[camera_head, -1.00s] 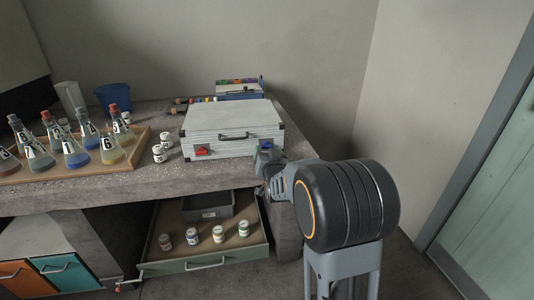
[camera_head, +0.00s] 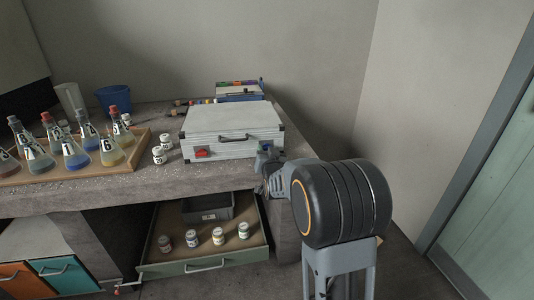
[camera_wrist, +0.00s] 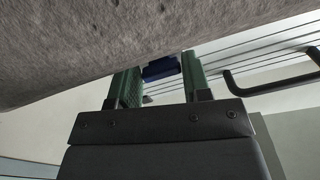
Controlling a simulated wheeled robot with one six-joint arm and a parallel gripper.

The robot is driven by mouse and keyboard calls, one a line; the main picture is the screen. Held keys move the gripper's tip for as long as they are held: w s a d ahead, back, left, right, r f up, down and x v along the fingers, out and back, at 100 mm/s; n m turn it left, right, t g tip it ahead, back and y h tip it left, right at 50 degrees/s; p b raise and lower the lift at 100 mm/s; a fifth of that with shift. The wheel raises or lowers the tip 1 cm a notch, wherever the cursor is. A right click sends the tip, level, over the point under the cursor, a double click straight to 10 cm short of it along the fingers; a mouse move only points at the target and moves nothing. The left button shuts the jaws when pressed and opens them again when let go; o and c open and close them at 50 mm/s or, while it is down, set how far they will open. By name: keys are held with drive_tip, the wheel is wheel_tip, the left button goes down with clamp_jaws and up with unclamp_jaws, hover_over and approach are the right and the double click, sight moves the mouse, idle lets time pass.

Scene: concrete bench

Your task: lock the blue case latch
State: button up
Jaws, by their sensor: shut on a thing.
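A silver case (camera_head: 232,121) with black corners and a black front handle (camera_head: 234,138) stands closed on the bench. A red latch (camera_head: 201,153) is at the left of its front. The blue latch (camera_wrist: 160,68) is at the right of the front and shows between my two green fingers in the wrist view. My gripper (camera_head: 266,153) is at the case's front right corner, shut on the blue latch. It covers most of the latch in the head view, so I cannot tell the latch's exact position. The case handle also shows in the wrist view (camera_wrist: 272,84).
The concrete bench edge (camera_wrist: 90,45) lies close to my fingers. Below is an open drawer (camera_head: 165,222) with several jars and a grey bin. Flasks on a wooden tray (camera_head: 138,160) and two white jars (camera_head: 159,155) stand left of the case. A wall is at the right.

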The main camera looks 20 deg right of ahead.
drive_tip(key=shift+c, duration=0.4)
drive_tip(key=shift+f+n+b, duration=0.2)
drive_tip(key=shift+n+b, duration=0.4)
drive_tip(key=shift+b, duration=0.05)
drive_tip(key=shift+r+n+b, duration=0.2)
drive_tip(key=shift+n+b, duration=0.15)
drive_tip(key=shift+n, duration=0.55)
drive_tip(key=shift+c, duration=0.2)
drive_tip(key=o, duration=0.9)
drive_tip(key=shift+s, duration=0.1)
drive_tip(key=p+v, duration=0.1)
drive_tip(key=v, duration=1.2)
drive_tip(key=shift+s+p, duration=0.3)
drive_tip(key=shift+p, duration=0.05)
